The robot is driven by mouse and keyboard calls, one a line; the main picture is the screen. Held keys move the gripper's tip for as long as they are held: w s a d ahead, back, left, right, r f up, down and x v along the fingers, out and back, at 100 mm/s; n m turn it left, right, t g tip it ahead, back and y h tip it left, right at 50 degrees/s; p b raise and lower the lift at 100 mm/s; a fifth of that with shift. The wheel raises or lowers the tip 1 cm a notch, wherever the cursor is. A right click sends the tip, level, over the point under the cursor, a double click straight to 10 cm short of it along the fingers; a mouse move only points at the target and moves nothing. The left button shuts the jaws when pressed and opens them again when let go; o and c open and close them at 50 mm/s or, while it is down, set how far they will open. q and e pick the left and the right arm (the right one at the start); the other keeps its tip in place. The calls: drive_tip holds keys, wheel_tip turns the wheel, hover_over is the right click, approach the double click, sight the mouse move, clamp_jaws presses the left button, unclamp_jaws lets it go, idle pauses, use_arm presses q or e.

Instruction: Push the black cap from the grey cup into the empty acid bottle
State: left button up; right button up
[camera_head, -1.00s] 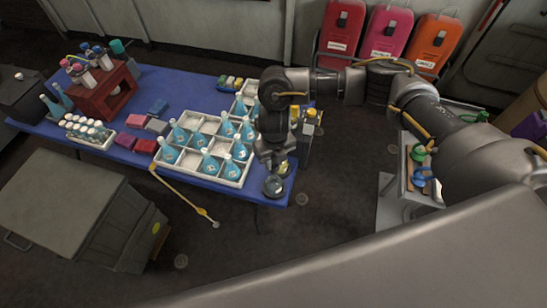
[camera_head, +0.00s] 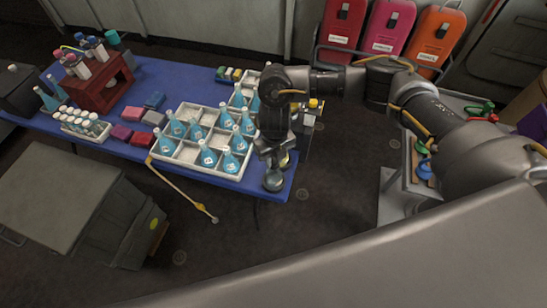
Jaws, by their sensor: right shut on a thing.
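My right gripper (camera_head: 273,150) points down over the front right corner of the blue table. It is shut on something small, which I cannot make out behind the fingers. A round grey vessel (camera_head: 273,181), possibly the grey cup, stands right below the gripper at the table corner. I cannot tell if they touch. I cannot make out the black cap. Several blue-filled flasks (camera_head: 207,156) stand in a white divided tray (camera_head: 187,153) left of the gripper. I cannot tell which bottle is the empty acid bottle. My left gripper is out of view.
The blue table (camera_head: 187,80) also holds a dark red rack (camera_head: 100,97) of tubes, a rack of white-capped vials (camera_head: 85,124) and several coloured boxes (camera_head: 134,113). A yellow-capped container (camera_head: 313,104) stands behind my right gripper. A grey crate (camera_head: 62,200) stands on the floor in front.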

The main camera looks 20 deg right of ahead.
drive_tip(key=shift+f, duration=0.15)
drive_tip(key=shift+f+b, duration=0.2)
drive_tip(key=shift+b, duration=0.1)
drive_tip(key=shift+f, duration=0.1)
idle(0.5)
drive_tip(key=shift+f+b, duration=0.65)
drive_tip(key=shift+f, duration=0.15)
drive_tip(key=shift+f+b, duration=0.3)
drive_tip(key=shift+b, duration=0.15)
drive_tip(key=o, duration=1.5)
drive_tip(key=shift+r, duration=0.1)
